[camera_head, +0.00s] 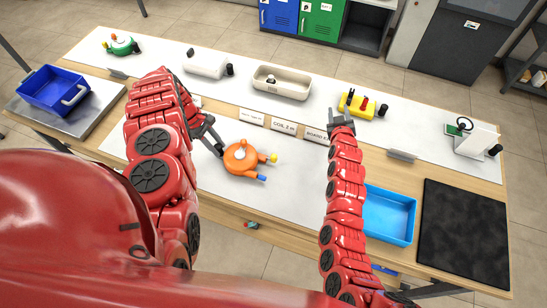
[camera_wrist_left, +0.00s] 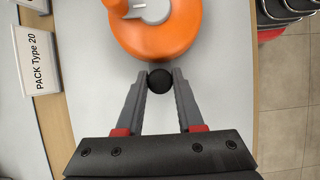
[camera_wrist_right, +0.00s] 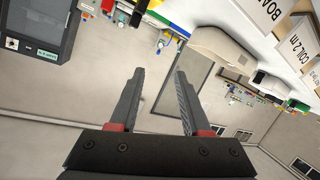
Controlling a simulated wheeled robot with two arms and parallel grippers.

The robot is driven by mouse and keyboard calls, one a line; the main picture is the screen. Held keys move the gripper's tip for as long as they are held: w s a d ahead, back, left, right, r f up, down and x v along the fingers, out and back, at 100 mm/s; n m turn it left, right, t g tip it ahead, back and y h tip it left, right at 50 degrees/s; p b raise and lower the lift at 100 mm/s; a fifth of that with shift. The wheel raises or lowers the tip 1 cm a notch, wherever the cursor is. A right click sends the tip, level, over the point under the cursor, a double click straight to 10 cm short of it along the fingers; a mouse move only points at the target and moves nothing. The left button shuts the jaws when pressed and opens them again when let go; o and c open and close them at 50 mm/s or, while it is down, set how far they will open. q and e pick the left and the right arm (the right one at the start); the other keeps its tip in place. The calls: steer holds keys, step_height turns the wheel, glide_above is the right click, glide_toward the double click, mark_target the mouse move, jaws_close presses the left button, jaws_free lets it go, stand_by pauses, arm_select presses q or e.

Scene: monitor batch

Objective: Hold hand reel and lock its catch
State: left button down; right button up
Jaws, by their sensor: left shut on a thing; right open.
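The orange hand reel (camera_head: 240,158) lies on the white work mat, with a yellow part and a blue part sticking out at its right. It also shows at the top of the left wrist view (camera_wrist_left: 158,38). My left gripper (camera_head: 217,146) is at the reel's left side. In the left wrist view its fingers are shut on the reel's black round knob (camera_wrist_left: 160,81). My right gripper (camera_head: 341,116) is open and empty, raised to the right of the reel, near the yellow block. In the right wrist view its fingers (camera_wrist_right: 160,75) stand apart with nothing between them. Which part is the catch, I cannot tell.
Behind the mat stand a green reel (camera_head: 121,45), a white box (camera_head: 205,63), a beige tray (camera_head: 281,83), a yellow block (camera_head: 357,104) and label cards (camera_head: 283,126). A blue bin (camera_head: 390,216) and black pad (camera_head: 464,232) lie right; another blue bin (camera_head: 52,89) is far left.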

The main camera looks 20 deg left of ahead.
steer(key=a+n+g, duration=0.1)
steer(key=a, duration=0.1)
steer(key=s+a+f+n+g+y, duration=0.1)
steer(key=a, duration=0.1)
steer(key=a+f+n+g, duration=0.1)
steer(key=a+g, duration=0.1)
steer(key=shift+s+a+f+y, duration=0.2)
steer(key=shift+a+y, duration=0.1)
steer(key=shift+a, duration=0.05)
steer(key=s+a+f+n+g, duration=0.1)
steer(key=s+a+n+g, duration=0.2)
steer(key=s+a+g, duration=0.15)
steer(key=n+g+h, duration=0.1)
steer(key=n+g, duration=0.4)
steer(key=g, duration=0.1)
glide_above(275, 156)
steer(key=d, duration=0.2)
steer(key=x, duration=0.3)
steer(key=shift+a+f, duration=0.1)
steer(key=shift+f, duration=0.15)
steer(key=shift+x, duration=1)
jaws_close()
